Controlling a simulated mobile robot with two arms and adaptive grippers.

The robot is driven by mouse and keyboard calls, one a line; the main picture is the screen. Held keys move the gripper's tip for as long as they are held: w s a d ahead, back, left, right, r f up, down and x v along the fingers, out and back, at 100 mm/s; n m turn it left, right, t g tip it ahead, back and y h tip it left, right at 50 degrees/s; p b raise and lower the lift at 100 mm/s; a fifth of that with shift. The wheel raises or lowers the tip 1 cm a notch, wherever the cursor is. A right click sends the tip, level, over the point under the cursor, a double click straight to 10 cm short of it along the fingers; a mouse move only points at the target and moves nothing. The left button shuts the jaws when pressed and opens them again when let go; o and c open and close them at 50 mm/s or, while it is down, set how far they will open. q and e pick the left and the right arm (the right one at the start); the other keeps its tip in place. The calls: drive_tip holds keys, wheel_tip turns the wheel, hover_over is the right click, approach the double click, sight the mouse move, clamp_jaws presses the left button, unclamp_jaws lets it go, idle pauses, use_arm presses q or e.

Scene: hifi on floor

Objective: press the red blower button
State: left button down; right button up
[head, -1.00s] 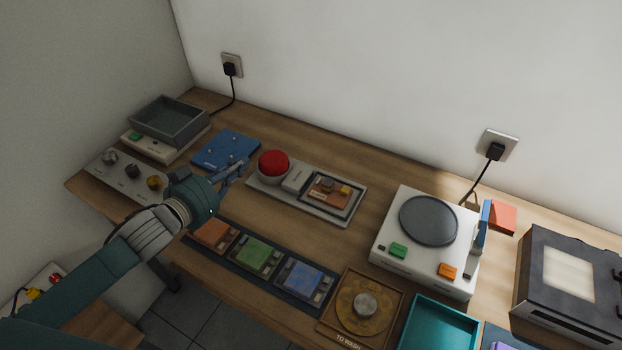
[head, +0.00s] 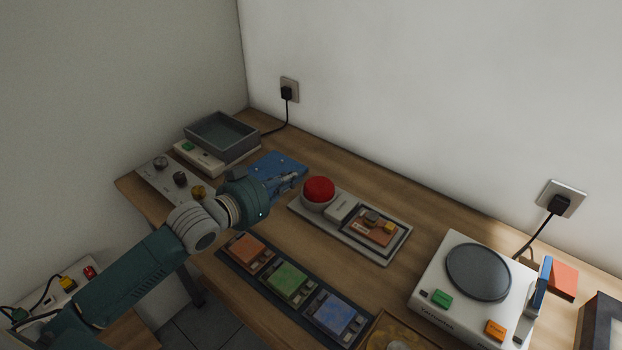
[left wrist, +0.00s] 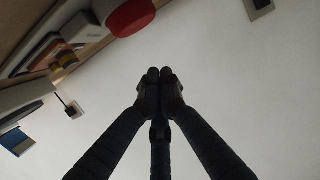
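The red blower button (head: 319,189) is a large dome on a pale round base, at the left end of a grey panel (head: 375,252) on the bench. It also shows at the top of the left wrist view (left wrist: 131,14). My left gripper (head: 292,180) is just left of the button in the head view, with a small gap in the picture; its height above the bench is hard to judge. In the left wrist view its dark fingers (left wrist: 160,76) meet at the tips with nothing between them. My right gripper is not in view.
A blue plate (head: 275,165) lies behind my left gripper. A grey bin (head: 222,133) and a panel with knobs (head: 171,181) stand at left. A strip of coloured blocks (head: 290,285) lies in front, and a white turntable-like device (head: 470,285) stands at right.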

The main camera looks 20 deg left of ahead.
use_arm(q)
drive_tip(key=p, duration=0.1)
hover_over(311, 188)
drive_tip(key=shift+w+d+f, duration=0.15)
drive_tip(key=shift+w+f, duration=0.15)
drive_tip(key=shift+f, duration=0.45)
drive_tip(key=f, duration=0.3)
drive_tip(key=shift+s+p, duration=0.2)
drive_tip(key=shift+p, duration=0.1)
drive_tip(key=shift+s+f, duration=0.1)
drive_tip(key=shift+f, duration=0.5)
